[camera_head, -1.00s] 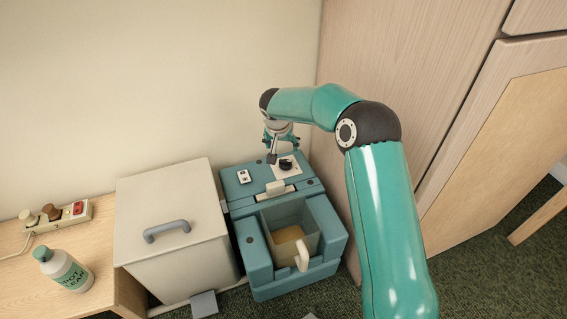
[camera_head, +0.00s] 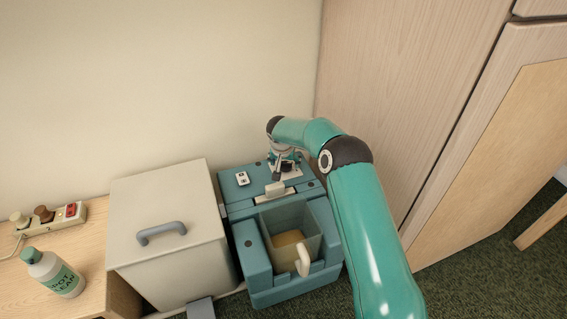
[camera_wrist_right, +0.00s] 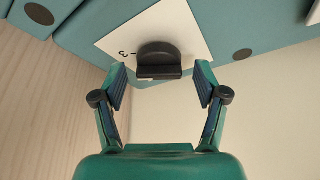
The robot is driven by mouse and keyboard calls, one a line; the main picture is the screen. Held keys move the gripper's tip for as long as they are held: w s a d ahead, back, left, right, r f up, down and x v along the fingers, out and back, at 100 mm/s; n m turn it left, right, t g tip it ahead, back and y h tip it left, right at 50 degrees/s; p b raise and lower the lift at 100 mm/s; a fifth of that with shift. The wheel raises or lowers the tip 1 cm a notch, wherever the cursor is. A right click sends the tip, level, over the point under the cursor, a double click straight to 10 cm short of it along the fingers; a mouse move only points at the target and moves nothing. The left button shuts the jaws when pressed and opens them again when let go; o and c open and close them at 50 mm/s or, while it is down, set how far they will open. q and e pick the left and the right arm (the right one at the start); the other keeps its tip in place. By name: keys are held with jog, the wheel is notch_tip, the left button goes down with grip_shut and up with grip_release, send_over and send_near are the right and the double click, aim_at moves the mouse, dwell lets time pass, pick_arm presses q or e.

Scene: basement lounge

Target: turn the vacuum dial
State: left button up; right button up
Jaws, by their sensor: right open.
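The vacuum dial (camera_wrist_right: 159,60) is a black knob on a white label plate (camera_wrist_right: 191,28), seen in the right wrist view. It sits on top of the teal vacuum machine (camera_head: 259,260). In the head view my right gripper (camera_head: 283,175) is over the machine's top panel at the back and hides the dial there. In the wrist view the open fingers of the right gripper (camera_wrist_right: 160,88) stand on either side of the dial's near edge, with a gap on each side. A digit shows on the plate left of the dial. My left gripper is not in view.
A white switch (camera_head: 242,178) is on the machine's panel. A cream box with a grey handle (camera_head: 162,233) stands left of it, and a wooden cabinet (camera_head: 410,90) stands close on the right. A bottle (camera_head: 55,273) and a power strip (camera_head: 55,217) are on a wooden table.

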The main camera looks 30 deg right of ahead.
jog(key=shift+c, duration=0.3)
jog(key=c, duration=1.1)
jog(key=shift+a, duration=0.1)
